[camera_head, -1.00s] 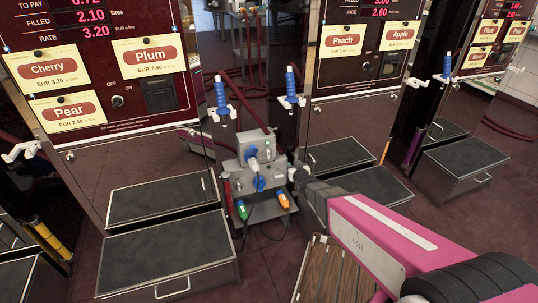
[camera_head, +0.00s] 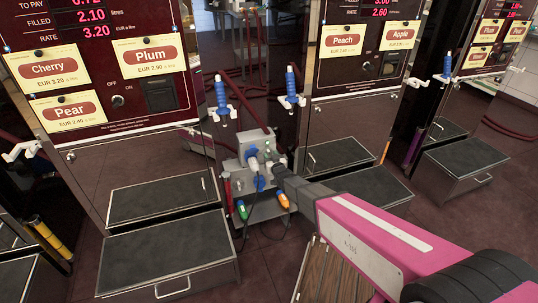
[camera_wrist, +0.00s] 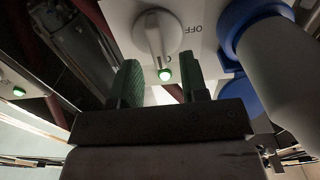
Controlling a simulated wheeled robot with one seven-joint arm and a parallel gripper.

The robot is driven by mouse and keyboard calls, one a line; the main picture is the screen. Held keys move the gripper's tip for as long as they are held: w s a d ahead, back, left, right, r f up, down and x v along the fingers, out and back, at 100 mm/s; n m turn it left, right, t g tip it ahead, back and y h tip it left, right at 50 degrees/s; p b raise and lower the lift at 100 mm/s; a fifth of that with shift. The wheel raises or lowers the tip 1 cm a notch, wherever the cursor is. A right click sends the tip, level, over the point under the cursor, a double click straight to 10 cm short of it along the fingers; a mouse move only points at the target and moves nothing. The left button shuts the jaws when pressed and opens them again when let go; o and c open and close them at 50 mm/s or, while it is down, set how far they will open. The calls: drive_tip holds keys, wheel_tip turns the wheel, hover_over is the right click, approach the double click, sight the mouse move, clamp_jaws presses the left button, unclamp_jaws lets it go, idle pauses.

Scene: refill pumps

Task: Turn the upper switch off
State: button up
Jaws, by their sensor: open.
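The grey socket box (camera_head: 247,142) stands low between two pumps in the head view, with blue plugs in it. My gripper (camera_head: 274,168) is at its right side, partly hiding the switch there. In the wrist view, a pale rotary switch (camera_wrist: 158,32) with a lever handle sits on the white box face, with an upside-down OFF label to its right. Contact cannot be told.
A large blue plug (camera_wrist: 255,25) with a grey body is close to the right finger in the wrist view. A second green lamp (camera_wrist: 19,91) shows at left. Green and orange connectors (camera_head: 283,200) hang below the box. A blue nozzle (camera_head: 291,82) hangs above it.

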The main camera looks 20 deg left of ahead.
drive_tip(key=shift+x, duration=1.3)
clamp_jaws()
